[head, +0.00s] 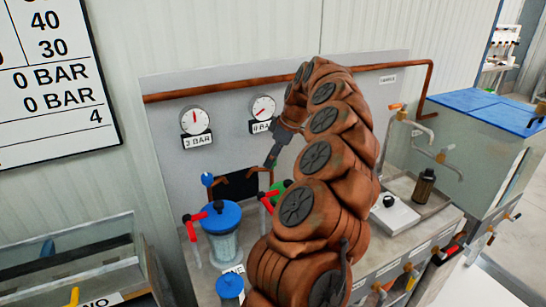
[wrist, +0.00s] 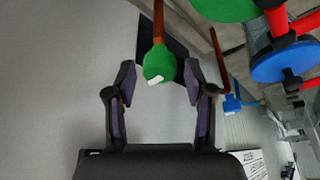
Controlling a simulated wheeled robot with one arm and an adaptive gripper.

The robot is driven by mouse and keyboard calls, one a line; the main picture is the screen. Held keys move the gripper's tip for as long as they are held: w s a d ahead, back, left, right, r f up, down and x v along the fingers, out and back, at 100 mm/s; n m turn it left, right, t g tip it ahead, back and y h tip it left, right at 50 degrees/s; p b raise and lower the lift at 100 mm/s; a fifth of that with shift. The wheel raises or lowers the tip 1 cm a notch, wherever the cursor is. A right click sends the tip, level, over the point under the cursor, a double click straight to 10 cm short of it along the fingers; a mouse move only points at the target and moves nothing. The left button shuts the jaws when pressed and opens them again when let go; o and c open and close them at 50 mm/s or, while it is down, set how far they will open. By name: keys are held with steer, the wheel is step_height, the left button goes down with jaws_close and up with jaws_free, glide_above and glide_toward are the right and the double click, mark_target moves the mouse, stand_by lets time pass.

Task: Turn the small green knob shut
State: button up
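The small green knob (wrist: 159,64) is in the wrist view, with a white mark on its face. It sits at the end of a copper pipe in front of a black plate (wrist: 176,42). My gripper (wrist: 160,78) is open, with one finger on each side of the knob. A gap shows between the knob and each finger, so it is not gripped. In the head view my gripper (head: 272,158) is in front of the panel, near the black plate, and I cannot make out the small green knob there.
A small blue knob (wrist: 232,103) is right of my gripper. A blue-lidded vessel (head: 220,218) with a red handle stands lower left of my arm. A green lid (head: 280,188) is partly hidden by my arm. Two gauges (head: 195,121) are on the panel above.

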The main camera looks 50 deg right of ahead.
steer(key=shift+r, duration=0.1)
steer(key=shift+v, duration=5.85)
steer(key=shift+s, duration=0.1)
